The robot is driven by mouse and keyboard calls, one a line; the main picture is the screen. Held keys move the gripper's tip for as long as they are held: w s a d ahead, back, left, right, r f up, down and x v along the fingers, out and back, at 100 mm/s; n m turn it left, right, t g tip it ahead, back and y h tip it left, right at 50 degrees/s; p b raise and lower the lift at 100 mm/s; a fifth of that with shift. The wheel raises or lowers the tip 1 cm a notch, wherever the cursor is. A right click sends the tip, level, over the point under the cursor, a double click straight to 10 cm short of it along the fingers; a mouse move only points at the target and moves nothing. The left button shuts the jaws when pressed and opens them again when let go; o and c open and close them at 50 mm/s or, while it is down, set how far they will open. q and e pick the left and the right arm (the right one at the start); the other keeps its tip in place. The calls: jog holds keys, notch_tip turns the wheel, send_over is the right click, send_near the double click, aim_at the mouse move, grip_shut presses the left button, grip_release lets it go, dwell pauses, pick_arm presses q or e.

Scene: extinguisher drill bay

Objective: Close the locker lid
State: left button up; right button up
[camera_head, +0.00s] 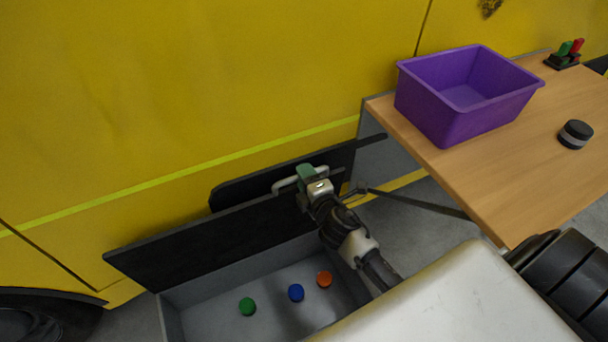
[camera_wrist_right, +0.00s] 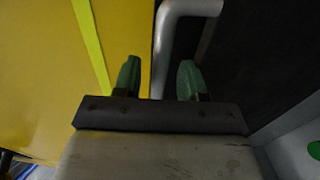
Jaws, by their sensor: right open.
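The locker (camera_head: 215,288) is a grey open-topped box at the lower middle of the head view. Its dark lid (camera_head: 190,248) stands raised along the back, against the yellow side. A pale grey bar handle (camera_head: 284,184) is on the lid. My right gripper (camera_head: 306,172) is at the handle, its green fingers open. In the right wrist view the handle (camera_wrist_right: 164,55) runs down between the two fingers (camera_wrist_right: 159,80), with gaps visible on both sides. The dark lid (camera_wrist_right: 265,60) fills the right of that view. My left gripper is not in view.
Green (camera_head: 247,306), blue (camera_head: 296,292) and orange (camera_head: 324,279) round pieces lie inside the locker. A wooden table (camera_head: 510,185) at right holds a purple bin (camera_head: 465,112) and a black-and-grey puck (camera_head: 575,134).

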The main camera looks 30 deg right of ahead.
jog(key=shift+w, duration=0.6)
grip_shut()
jog(key=shift+s+f, duration=0.1)
